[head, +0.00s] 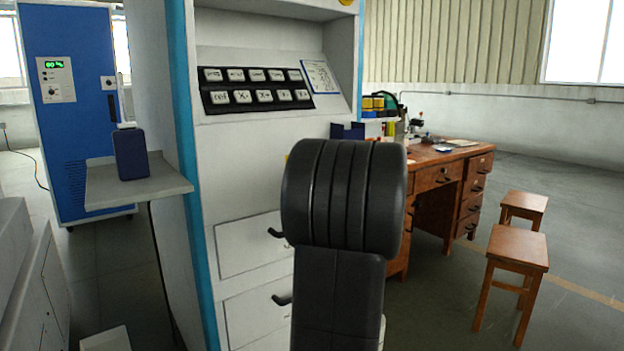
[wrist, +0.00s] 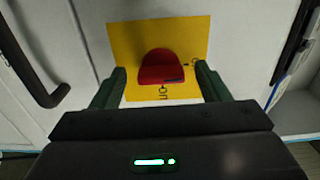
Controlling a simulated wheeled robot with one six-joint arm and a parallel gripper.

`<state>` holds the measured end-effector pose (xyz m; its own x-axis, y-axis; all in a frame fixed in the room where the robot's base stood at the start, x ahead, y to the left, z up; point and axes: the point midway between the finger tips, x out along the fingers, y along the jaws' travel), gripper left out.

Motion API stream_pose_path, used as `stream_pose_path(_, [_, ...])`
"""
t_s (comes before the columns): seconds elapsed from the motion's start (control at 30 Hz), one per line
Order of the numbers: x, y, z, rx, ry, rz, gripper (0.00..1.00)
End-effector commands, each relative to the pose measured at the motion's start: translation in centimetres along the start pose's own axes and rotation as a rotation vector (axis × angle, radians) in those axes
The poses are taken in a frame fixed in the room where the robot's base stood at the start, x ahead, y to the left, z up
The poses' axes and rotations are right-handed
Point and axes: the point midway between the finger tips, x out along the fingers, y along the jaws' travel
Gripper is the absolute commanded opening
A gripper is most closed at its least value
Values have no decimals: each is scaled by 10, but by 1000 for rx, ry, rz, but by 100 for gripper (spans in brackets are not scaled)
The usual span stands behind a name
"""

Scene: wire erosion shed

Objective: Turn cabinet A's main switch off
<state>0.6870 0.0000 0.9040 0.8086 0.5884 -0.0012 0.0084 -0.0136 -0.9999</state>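In the wrist view a red main switch knob (wrist: 160,67) sits on a yellow plate (wrist: 130,40) on a pale cabinet front. Lettering that looks like "on" shows upside down below the knob. My gripper (wrist: 161,72) is open, with one dark green finger on each side of the knob. Gaps show between both fingers and the knob, and nothing is held. In the head view my dark arm stands in front of the white and blue cabinet (head: 256,150) and hides the switch. I see no letter naming the cabinet.
The cabinet has a button panel (head: 256,90) and drawers with dark handles; a black handle (wrist: 40,85) is left of the plate in the wrist view. A shelf (head: 160,186) holds a dark blue box (head: 130,154). A wooden desk (head: 440,170) and stools (head: 515,248) stand right.

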Motion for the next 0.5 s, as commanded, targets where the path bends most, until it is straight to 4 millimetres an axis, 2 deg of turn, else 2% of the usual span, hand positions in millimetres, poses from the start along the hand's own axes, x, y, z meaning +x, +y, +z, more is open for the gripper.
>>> stream_pose_path(0.27, [-7, -2, -1, 1, 2, -1, 69])
stream_pose_path(0.37, [-21, -2, -1, 1, 4, -1, 69])
stream_pose_path(0.5, [-52, -3, -2, 2, 6, 0, 69])
